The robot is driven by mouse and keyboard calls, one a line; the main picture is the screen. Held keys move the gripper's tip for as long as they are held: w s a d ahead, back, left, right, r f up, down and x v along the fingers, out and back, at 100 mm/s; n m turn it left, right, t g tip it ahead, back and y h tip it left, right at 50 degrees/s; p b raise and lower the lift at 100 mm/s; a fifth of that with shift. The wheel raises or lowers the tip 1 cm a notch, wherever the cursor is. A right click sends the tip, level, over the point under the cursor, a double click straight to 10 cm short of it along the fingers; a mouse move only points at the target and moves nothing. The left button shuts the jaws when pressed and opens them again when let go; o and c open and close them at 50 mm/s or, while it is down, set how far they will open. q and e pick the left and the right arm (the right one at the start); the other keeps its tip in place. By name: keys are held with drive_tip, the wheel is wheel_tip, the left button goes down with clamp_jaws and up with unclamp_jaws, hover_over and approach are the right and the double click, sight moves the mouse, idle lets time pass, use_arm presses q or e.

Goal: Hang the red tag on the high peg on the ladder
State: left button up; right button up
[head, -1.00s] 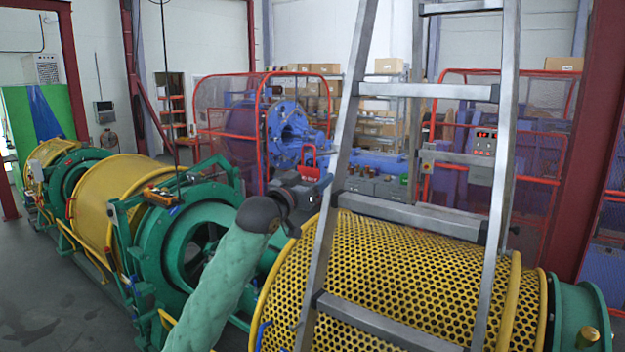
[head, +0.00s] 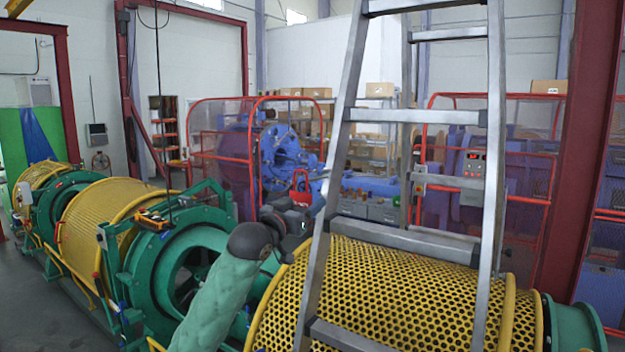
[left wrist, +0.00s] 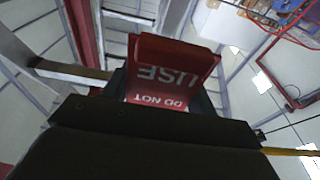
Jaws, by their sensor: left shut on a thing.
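The red tag (head: 302,190), with a loop at its top, is in the head view just left of the ladder's left rail. In the left wrist view the tag (left wrist: 165,72) shows white lettering, "DO NOT USE", upside down. My left gripper (head: 297,210) is shut on the tag's lower part and holds it up. The left gripper's dark body (left wrist: 150,140) fills the bottom of the wrist view. The grey metal ladder (head: 338,140) stands right of the gripper. My right gripper is not in view.
A yellow perforated drum (head: 385,290) lies below and behind the ladder. Green machine rings (head: 150,265) stand to the left. Red-framed guards (head: 215,150) and a blue machine stand behind. A dark red column (head: 590,150) rises at the right.

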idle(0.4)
use_arm(q)
drive_tip(key=shift+w+d+f, duration=0.15)
drive_tip(key=shift+w+d, duration=0.55)
drive_tip(key=shift+w, duration=0.25)
drive_tip(key=shift+w+d+f, duration=0.1)
drive_tip(key=shift+w+d, duration=0.6)
drive_tip(key=shift+w, duration=0.25)
drive_tip(key=shift+f, duration=0.15)
idle(0.7)
drive_tip(key=shift+w+f+b, duration=0.1)
drive_tip(key=shift+f+b, duration=0.4)
drive_tip(key=shift+f, duration=0.2)
idle(0.5)
drive_tip(key=o, duration=1)
